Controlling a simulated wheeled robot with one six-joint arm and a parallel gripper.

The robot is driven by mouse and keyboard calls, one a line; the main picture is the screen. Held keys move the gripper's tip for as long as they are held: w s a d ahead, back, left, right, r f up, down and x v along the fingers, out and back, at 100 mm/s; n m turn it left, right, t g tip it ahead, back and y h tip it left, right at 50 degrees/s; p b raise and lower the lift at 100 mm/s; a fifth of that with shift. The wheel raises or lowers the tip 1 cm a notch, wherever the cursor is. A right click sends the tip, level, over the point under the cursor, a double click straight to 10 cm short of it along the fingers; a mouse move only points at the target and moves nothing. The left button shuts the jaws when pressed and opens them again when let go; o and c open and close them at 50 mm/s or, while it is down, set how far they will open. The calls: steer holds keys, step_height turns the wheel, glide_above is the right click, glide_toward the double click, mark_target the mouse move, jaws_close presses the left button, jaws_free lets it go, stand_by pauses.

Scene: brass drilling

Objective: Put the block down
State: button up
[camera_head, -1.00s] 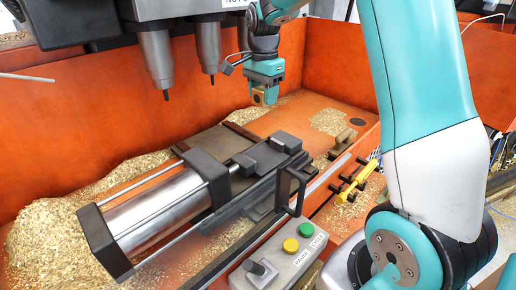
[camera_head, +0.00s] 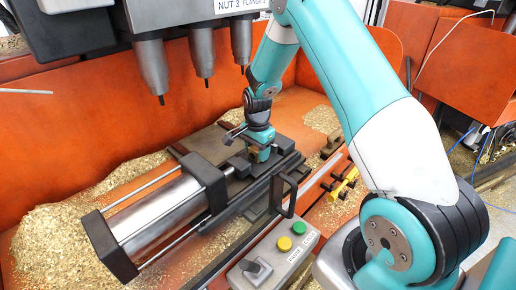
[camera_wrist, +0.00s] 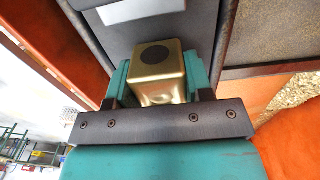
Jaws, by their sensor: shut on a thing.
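A brass block (camera_wrist: 159,75) with a dark round spot on its face shows in the wrist view between the two teal fingers of my gripper (camera_wrist: 160,86). My gripper is shut on it. In the head view my gripper (camera_head: 262,152) points down at the far end of the clamp fixture (camera_head: 238,165), by its black jaws. The block is hidden or too small to make out there. I cannot tell whether it touches the fixture.
Drill spindles (camera_head: 203,58) hang to the left of my arm. A control box (camera_head: 275,252) with yellow and green buttons stands in front. A yellow-handled tool (camera_head: 343,186) lies at the right. Brass chips (camera_head: 60,240) are heaped along the orange tray (camera_head: 60,130).

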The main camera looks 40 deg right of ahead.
steer(key=shift+f, duration=0.15)
steer(key=o, duration=1.2)
step_height(320, 180, up, 12)
steer(key=b, duration=0.4)
steer(key=shift+f, duration=0.25)
steer(key=s+a+r+n+y, duration=0.1)
steer(key=s+a+r+n, duration=0.3)
steer(key=s+a+n, duration=0.4)
steer(key=s+a+r+n+y, duration=0.1)
steer(key=s+a+r+n, duration=0.35)
steer(key=a, duration=0.45)
steer(key=s+a+n+y, duration=0.1)
steer(key=s+a+n, duration=0.2)
steer(key=s+n, duration=0.2)
steer(key=s+a+n+y, duration=0.1)
steer(key=s+a+n, duration=0.3)
steer(key=s, duration=0.6)
steer(key=shift+s+r+n, duration=0.35)
steer(key=shift+r+n, duration=0.1)
steer(key=shift+n, duration=0.4)
